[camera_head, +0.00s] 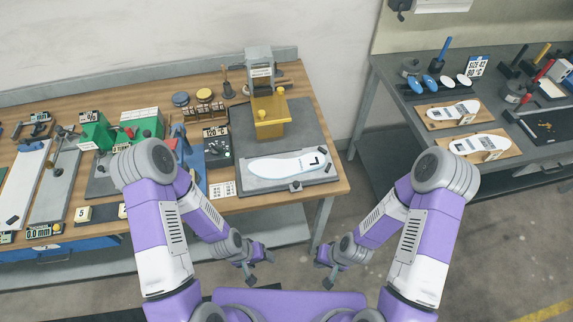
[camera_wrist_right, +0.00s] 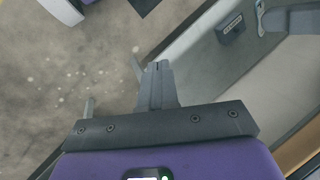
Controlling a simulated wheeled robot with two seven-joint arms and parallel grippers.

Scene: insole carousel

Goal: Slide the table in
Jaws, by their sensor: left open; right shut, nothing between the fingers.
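A grey sliding table (camera_head: 262,187) lies at the front of the press base on the wooden bench, pulled out toward me. A white insole (camera_head: 290,163) marked L lies flat on it, and a small dark knob (camera_head: 295,186) sits at its front edge. Behind it stands the press with a yellow head (camera_head: 270,117). My left gripper (camera_head: 259,263) is open and empty, in front of the bench edge and apart from the table. My right gripper (camera_head: 328,272) is shut and empty, to its right; its closed fingers show in the right wrist view (camera_wrist_right: 157,86).
Blocks, tools and green machines (camera_head: 145,124) fill the bench to the left. A second grey bench (camera_head: 420,95) at the right holds more insoles on wooden boards (camera_head: 480,146). Open floor lies between the benches.

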